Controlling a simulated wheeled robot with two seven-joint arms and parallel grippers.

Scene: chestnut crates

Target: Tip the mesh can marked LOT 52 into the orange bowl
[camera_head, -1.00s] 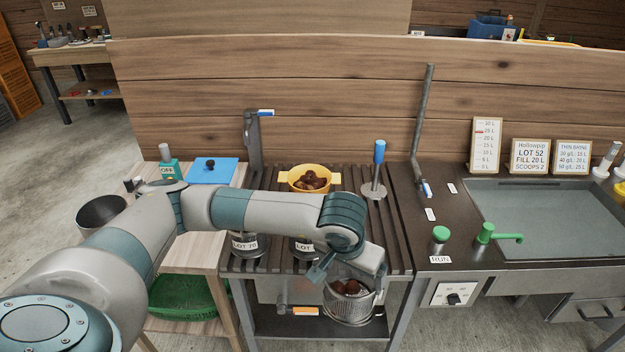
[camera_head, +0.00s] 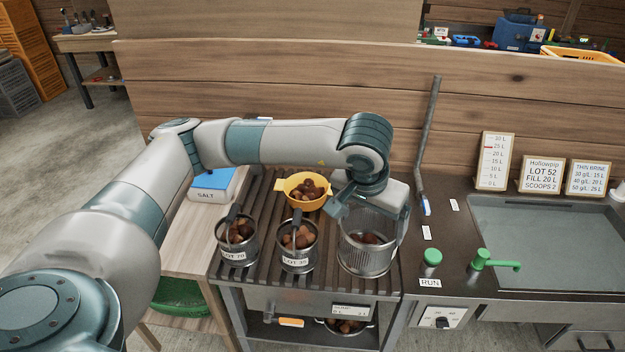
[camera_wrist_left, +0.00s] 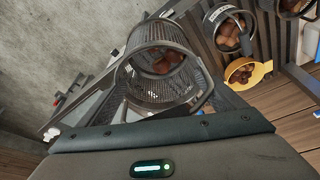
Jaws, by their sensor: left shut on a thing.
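My left gripper (camera_head: 366,203) is shut on a mesh can (camera_head: 366,258) at its upper rim or handle, at the right end of the slatted rack. The can looks about upright and has brown chestnuts inside; it also shows in the left wrist view (camera_wrist_left: 160,88). No label on it is visible. I cannot tell whether its base touches the slats. The orange bowl (camera_head: 290,187) stands behind and to the left of the can, apart from it, with chestnuts in it. It shows in the wrist view (camera_wrist_left: 235,68) too. My right gripper is out of view.
Two smaller cans of chestnuts, marked LOT 70 (camera_head: 237,257) and LOT 35 (camera_head: 298,262), stand on the rack (camera_head: 262,217) left of the held can. A blue-lidded salt box (camera_head: 210,188) is farther left. A sink (camera_head: 545,230) and green RUN button (camera_head: 432,256) lie right.

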